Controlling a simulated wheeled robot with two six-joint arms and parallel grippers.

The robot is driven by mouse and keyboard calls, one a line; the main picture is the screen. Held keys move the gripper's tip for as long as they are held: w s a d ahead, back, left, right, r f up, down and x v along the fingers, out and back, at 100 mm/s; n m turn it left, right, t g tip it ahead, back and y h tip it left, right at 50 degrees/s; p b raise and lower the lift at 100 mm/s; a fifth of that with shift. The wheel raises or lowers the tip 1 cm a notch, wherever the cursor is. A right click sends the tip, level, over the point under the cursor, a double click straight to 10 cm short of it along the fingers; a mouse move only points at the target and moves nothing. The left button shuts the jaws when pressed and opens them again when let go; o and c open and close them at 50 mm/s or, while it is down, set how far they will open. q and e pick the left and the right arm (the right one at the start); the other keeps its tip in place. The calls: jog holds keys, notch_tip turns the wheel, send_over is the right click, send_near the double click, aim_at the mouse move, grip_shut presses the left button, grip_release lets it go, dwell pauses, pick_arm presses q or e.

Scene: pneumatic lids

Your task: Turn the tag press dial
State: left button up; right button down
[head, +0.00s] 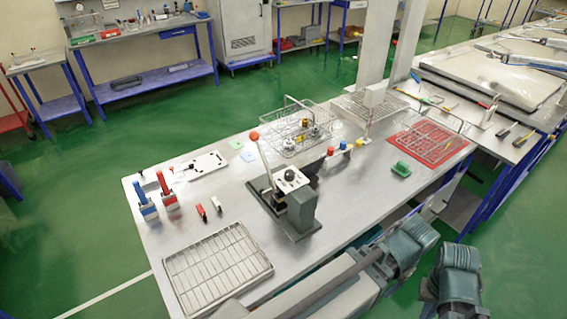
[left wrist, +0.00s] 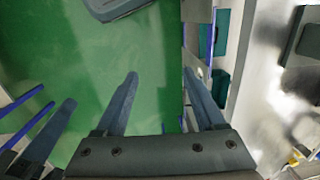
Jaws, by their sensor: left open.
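The tag press (head: 301,210) stands near the middle of the bench on a dark base plate. Its white top plate carries a small black dial (head: 290,176). A lever with a red ball knob (head: 254,136) rises at its left. The dial's marks are too small to read. My left gripper (left wrist: 160,73) is open and empty in the left wrist view, over green floor beside a bench edge, apart from the press. A further dark finger (left wrist: 48,138) at that view's left edge may be my right gripper's; its opening does not show. Neither gripper's fingertips are clear in the head view.
A wire tray (head: 217,266) lies at the bench's near left. A wire basket (head: 290,143) and a rack stand behind the press.

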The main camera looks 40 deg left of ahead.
pick_arm(q)
jog(key=w+a+r+n+p, duration=0.3)
jog(key=w+a+r+p, duration=0.3)
jog(key=a+r, duration=0.1)
notch_tip(320, 180, up, 17)
jog(key=n+h+p, duration=0.1)
jog(key=n+p, duration=1.1)
jog(key=p, duration=0.5)
send_over(289, 172)
notch_tip(289, 172, down, 14)
jog(key=b, duration=1.4)
jog(key=shift+d+r, duration=0.1)
jog(key=shift+r, duration=0.1)
grip_shut()
